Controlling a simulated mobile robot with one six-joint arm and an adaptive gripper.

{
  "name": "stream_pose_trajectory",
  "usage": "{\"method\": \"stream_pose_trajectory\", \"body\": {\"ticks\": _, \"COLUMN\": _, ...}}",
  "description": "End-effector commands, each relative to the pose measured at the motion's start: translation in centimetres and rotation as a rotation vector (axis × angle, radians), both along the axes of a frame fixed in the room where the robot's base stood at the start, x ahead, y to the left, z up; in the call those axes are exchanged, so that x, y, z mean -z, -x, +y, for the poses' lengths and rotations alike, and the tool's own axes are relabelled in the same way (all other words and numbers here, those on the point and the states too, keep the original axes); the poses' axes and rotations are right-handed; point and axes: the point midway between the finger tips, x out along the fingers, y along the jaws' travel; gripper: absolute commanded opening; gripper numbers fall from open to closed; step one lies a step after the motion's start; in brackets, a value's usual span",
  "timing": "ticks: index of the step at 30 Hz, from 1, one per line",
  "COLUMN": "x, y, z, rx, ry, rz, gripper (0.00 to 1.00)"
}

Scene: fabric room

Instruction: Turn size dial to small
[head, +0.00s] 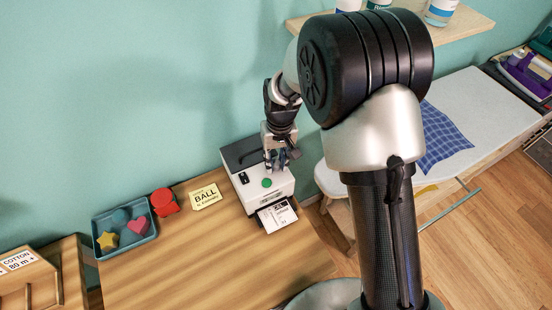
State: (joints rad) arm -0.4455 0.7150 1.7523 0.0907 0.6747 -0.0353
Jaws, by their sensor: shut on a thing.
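A white machine with a dark grey top (243,153) stands at the right end of the wooden table, with a green round button (267,183) and a small black control (243,177) on its upper face. A printed white label (276,215) sticks out of its front. My gripper (281,165) points down onto the right part of the machine's upper face, beside the green button. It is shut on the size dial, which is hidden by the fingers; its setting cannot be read.
On the wooden table (200,260), a blue tray (128,240) holds several coloured shapes. A red object (164,202) and a yellow card reading BALL (205,196) lie between tray and machine. An ironing board (470,105) with blue checked cloth (442,137) is at right. The table's front is clear.

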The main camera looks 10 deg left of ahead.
Motion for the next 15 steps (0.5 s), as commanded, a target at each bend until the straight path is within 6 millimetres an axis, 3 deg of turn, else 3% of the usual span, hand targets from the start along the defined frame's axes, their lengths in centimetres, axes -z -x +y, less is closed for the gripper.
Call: {"method": "stream_pose_trajectory", "body": {"ticks": 15, "x": 0.0, "y": -0.04, "z": 0.01, "rx": -0.056, "ry": 0.0, "rz": -0.001, "gripper": 0.01}}
